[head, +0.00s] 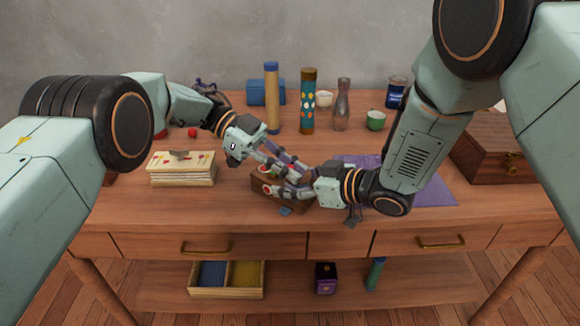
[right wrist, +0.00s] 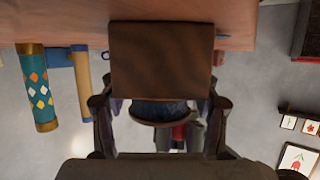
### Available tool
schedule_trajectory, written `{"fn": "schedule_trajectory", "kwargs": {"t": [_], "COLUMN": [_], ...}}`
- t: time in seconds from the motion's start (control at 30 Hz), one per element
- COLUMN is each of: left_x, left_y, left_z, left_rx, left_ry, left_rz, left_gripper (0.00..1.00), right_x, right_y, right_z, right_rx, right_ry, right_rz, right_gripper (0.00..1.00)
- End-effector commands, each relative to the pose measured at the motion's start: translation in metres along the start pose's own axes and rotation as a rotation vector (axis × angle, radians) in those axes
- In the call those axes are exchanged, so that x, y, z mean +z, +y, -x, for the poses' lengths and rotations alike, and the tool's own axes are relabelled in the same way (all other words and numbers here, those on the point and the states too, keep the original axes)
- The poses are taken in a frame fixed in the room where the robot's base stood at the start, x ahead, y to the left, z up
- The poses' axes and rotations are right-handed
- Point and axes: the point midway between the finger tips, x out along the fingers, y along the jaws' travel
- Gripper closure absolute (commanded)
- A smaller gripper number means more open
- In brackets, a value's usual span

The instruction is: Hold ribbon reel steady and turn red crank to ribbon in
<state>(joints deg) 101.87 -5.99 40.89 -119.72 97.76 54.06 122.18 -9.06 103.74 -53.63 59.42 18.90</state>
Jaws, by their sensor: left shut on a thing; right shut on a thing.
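The ribbon reel (head: 262,186) is a small brown wooden box near the table's front middle. In the right wrist view its wooden face (right wrist: 162,60) fills the space between my fingers. My right gripper (head: 285,191) reaches in from the right and is shut on the reel's body. My left gripper (head: 290,170) comes down from behind on the left and is shut at the red crank (head: 267,170); its fingers partly hide the contact. A red part (right wrist: 178,132) also shows beyond the reel in the right wrist view, beside a dark blue rounded part (right wrist: 158,110).
A card stack (head: 182,170) lies to the left. A purple cloth (head: 432,190) and wooden chest (head: 490,145) are to the right. Behind stand a blue-and-tan tube (head: 272,98), a patterned cylinder (head: 308,100), a glass bottle (head: 342,105) and a green cup (head: 375,121).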

Motion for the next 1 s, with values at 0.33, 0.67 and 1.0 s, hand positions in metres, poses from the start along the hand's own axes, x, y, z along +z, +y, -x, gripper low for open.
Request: {"fn": "schedule_trajectory", "kwargs": {"t": [0.33, 0.67, 1.0], "left_x": [-0.001, -0.001, -0.042], "left_y": [-0.001, 0.000, -0.001], "left_z": [0.000, 0.000, 0.017], "left_rx": [-0.001, -0.001, -0.002], "left_ry": [-0.001, -0.001, -0.004], "left_rz": [-0.002, -0.001, -0.005], "left_gripper": [0.80, 0.75, 0.75], "right_x": [0.001, 0.001, 0.001], "right_y": [-0.001, -0.001, 0.000], "right_z": [0.000, 0.000, 0.000], "right_rx": [-0.002, -0.001, 0.000], "right_ry": [-0.004, -0.004, -0.003], "right_rz": [0.001, 0.000, -0.001], "right_gripper": [0.85, 0.85, 0.85]}}
